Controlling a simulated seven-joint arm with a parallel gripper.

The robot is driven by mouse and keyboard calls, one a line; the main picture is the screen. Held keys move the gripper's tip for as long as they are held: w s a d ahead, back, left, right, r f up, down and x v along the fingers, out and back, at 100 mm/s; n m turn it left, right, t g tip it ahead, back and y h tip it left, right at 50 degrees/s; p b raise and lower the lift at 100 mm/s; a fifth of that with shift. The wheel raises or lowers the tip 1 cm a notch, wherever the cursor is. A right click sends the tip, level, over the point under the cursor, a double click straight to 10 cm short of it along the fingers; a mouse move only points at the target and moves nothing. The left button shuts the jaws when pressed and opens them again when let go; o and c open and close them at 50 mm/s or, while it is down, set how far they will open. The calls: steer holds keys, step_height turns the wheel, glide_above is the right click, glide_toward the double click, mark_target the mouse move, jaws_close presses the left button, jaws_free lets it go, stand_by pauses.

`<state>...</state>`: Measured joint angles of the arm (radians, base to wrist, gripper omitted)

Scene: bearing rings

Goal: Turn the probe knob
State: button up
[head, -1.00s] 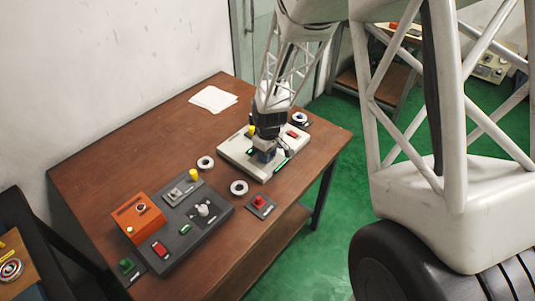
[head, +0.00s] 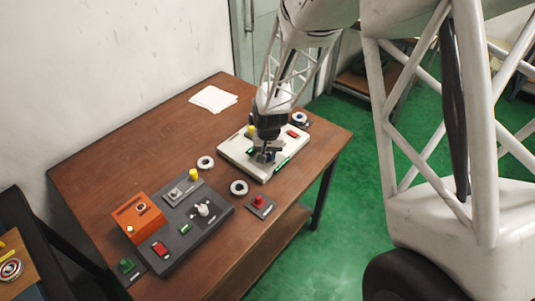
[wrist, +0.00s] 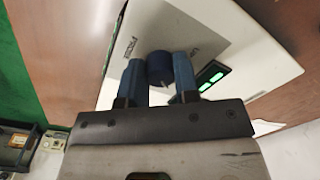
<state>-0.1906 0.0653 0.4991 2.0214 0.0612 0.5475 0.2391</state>
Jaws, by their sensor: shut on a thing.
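A dark blue round knob (wrist: 159,69) with a small light mark stands on a white panel box (wrist: 235,48), seen in the wrist view. My gripper (wrist: 158,78) has its two blue fingers on either side of the knob and is shut on it. In the head view my gripper (head: 265,157) points down onto the white panel box (head: 235,149) near the table's far right. The knob is hidden there behind the gripper.
A green-lit slot (wrist: 210,76) sits just right of the fingers. On the brown table (head: 120,150), a dark grey panel (head: 190,238) with an orange box (head: 138,218), pale rings (head: 239,187) and a red-button block (head: 260,204) stand to the left and front.

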mark_target(269, 154)
steer(key=shift+m, duration=0.5)
steer(key=o, duration=0.9)
steer(key=shift+r, duration=0.1)
steer(key=shift+d+r, duration=0.1)
steer(key=shift+r, duration=3.75)
